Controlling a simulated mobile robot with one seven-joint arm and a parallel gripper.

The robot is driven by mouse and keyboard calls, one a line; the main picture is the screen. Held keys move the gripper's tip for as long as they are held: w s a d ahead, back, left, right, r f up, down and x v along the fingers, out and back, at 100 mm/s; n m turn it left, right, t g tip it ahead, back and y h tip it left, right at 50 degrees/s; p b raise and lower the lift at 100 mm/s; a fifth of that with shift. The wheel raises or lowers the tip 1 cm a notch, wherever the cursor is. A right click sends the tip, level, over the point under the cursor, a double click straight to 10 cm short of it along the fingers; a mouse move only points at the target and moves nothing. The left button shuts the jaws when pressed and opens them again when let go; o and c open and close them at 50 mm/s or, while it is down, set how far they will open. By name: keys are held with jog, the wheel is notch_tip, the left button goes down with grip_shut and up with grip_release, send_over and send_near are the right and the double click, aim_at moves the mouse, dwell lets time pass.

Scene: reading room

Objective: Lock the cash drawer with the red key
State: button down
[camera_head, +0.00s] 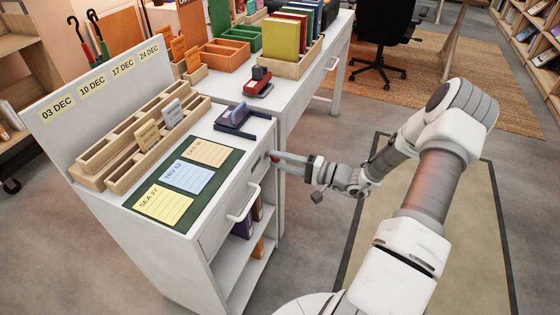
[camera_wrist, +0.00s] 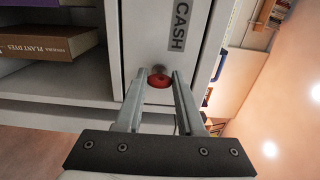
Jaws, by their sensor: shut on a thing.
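The cash drawer (camera_wrist: 198,62) has a white front with a grey "CASH" label and appears closed. In the head view it is the narrow front at the right end of the white desk (camera_head: 257,166). The red key (camera_wrist: 159,80) shows as a round red head between my fingertips, right at the drawer front below the label. My gripper (camera_head: 284,160) is shut on the key head, its fingers pointing at the drawer. The key's shaft and the keyhole are hidden, so I cannot tell how far in it sits or which way it is turned.
A drawer handle (camera_head: 243,206) juts out left of my gripper. On the desk top are a dark blue stamp-like item (camera_head: 236,121), a green mat with cards (camera_head: 146,181) and wooden card trays (camera_head: 122,164). Open shelves with books (camera_wrist: 48,42) lie beneath. The rug side is free.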

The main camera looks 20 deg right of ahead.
dwell(0.4)
jog(key=c, duration=0.5)
grip_release()
jog(key=shift+d, duration=0.1)
jog(key=p+v, duration=0.3)
jog(key=v, duration=1.4)
jog(key=shift+s+r, duration=0.1)
jog(key=shift+s, duration=0.1)
jog(key=shift+p, duration=0.3)
